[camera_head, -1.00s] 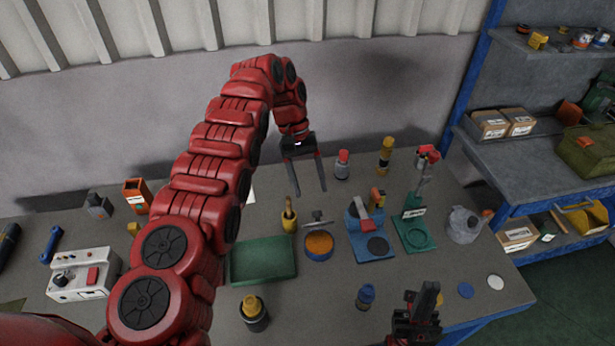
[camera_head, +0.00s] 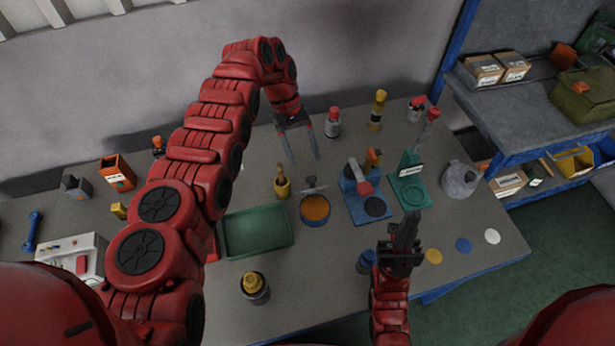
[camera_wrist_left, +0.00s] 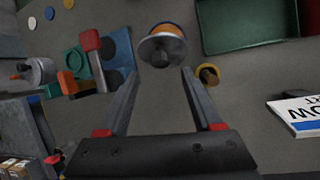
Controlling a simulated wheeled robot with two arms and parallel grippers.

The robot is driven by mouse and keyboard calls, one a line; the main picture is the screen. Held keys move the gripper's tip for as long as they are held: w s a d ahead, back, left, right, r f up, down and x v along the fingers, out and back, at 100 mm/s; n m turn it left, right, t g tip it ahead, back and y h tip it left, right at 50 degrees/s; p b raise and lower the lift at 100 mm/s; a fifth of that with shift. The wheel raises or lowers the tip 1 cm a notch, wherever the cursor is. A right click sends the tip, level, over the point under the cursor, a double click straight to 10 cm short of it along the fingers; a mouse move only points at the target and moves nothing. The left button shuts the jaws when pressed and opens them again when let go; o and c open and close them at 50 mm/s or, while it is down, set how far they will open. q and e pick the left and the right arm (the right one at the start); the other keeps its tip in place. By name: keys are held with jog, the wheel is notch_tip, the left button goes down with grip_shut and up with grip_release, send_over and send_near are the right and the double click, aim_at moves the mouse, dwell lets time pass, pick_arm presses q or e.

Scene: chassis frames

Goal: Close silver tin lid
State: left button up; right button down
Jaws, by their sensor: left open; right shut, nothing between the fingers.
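The silver tin (camera_head: 315,211) stands on the workbench with an orange content showing. Its lid (camera_head: 313,187) with a dark knob is raised at the tin's back edge, so the tin is open. In the left wrist view the lid (camera_wrist_left: 161,46) shows in front of the tin's orange content (camera_wrist_left: 172,29). My left gripper (camera_head: 304,159) is open and empty, behind and above the tin. In the left wrist view its fingers (camera_wrist_left: 159,73) point toward the lid, without visible contact. My right gripper (camera_head: 411,216) is shut and empty, at the front right of the bench.
A blue stand (camera_head: 355,207) and a green stand (camera_head: 398,193) are to the right. Bottles (camera_head: 333,128) stand behind. Bare bench lies in front of the tin.

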aim_at(311, 184)
pick_arm(q)
jog(key=x, duration=0.7)
jog(key=shift+w+f, duration=0.1)
jog(key=shift+c, duration=0.2)
grip_shut()
dwell(1.0)
